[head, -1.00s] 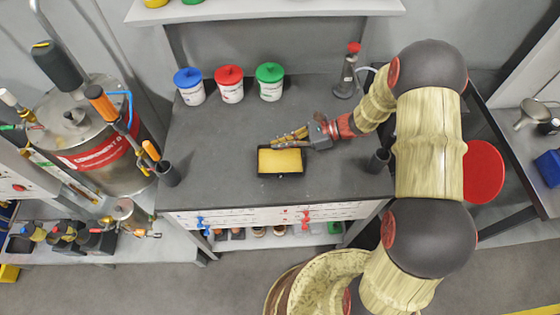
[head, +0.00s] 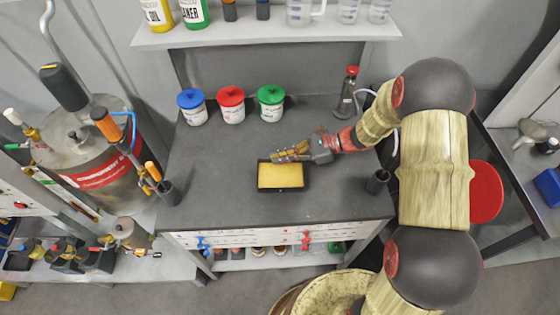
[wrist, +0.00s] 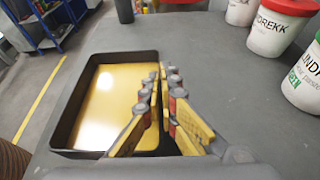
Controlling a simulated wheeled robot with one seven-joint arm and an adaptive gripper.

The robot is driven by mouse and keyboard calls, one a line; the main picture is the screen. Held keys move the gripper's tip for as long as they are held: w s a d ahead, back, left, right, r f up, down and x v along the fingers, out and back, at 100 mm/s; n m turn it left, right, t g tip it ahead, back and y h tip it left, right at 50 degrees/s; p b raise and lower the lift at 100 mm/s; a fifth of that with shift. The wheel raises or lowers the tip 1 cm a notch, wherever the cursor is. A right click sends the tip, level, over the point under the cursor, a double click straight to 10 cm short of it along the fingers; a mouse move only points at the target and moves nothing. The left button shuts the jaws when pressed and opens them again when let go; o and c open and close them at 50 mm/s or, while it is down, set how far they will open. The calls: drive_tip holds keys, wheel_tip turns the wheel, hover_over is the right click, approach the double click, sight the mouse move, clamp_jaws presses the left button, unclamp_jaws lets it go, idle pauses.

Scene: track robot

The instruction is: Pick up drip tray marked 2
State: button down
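The drip tray (head: 281,189) is a black rectangular pan holding a flat yellow layer. It rests level on the grey bench top, and no number on it can be read. My gripper (head: 277,157) reaches in from the right along the tray's back edge. In the wrist view the tray (wrist: 62,130) lies to the left, and my gripper (wrist: 163,76) straddles its near side wall. One finger is inside the tray and the other outside, with the tips close together on the rim. Part of that wall is hidden behind the fingers.
White tubs with blue (head: 190,98), red (head: 231,96) and green (head: 271,95) lids stand behind the tray. A red-topped bottle (head: 347,95) is at the back right. Dark cups stand at the left (head: 169,192) and right (head: 377,181) edges. Bench is clear around the tray.

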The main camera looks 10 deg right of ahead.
drive_tip(key=shift+r+p, duration=0.8)
drive_tip(key=shift+r, duration=2.25)
